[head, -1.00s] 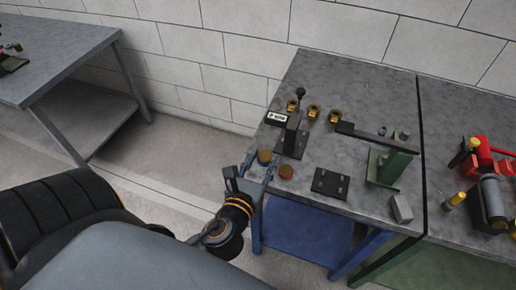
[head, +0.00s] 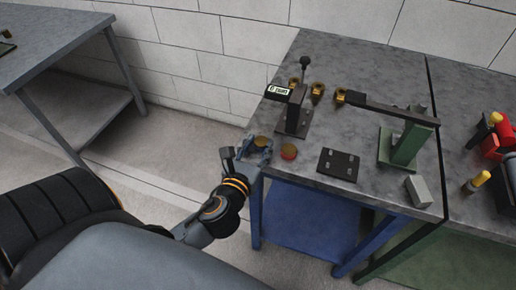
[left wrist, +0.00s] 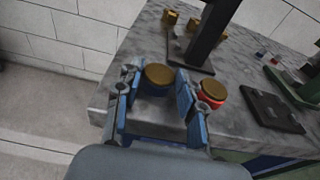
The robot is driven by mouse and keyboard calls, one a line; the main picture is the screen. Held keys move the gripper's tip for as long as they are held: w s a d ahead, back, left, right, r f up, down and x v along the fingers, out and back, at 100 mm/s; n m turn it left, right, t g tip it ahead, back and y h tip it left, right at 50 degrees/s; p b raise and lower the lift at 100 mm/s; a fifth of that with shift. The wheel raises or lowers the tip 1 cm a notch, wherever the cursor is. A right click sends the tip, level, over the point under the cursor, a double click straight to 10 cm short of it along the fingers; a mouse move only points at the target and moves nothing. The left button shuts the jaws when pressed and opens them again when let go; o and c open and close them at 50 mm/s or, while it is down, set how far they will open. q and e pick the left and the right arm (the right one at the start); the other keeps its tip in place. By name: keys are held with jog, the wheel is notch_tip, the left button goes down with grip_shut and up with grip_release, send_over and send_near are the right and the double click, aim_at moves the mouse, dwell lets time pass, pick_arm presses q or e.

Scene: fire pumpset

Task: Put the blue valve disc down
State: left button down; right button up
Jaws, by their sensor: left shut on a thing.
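My left gripper (head: 257,150) is at the left front corner of the grey bench (head: 350,75). Its blue fingers (left wrist: 158,108) are shut on a round disc with a brown-gold top, the blue valve disc (left wrist: 158,75); its side is mostly hidden. The disc also shows in the head view (head: 262,141), over the bench top near the edge. I cannot tell whether it touches the surface. A red-sided disc with a gold top (head: 288,152) stands just right of the gripper; it also shows in the left wrist view (left wrist: 213,92). My right gripper is out of view.
A dark press-like stand with a display (head: 291,115) is behind the discs, with brass fittings (head: 317,91) beyond. A black plate (head: 338,164), a green stand with a long arm (head: 404,145) and a grey block (head: 418,190) are to the right. Bare bench lies between them.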

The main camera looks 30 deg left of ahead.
pick_arm(q)
jog(key=shift+f, duration=0.1)
jog(key=c, duration=0.8)
grip_release()
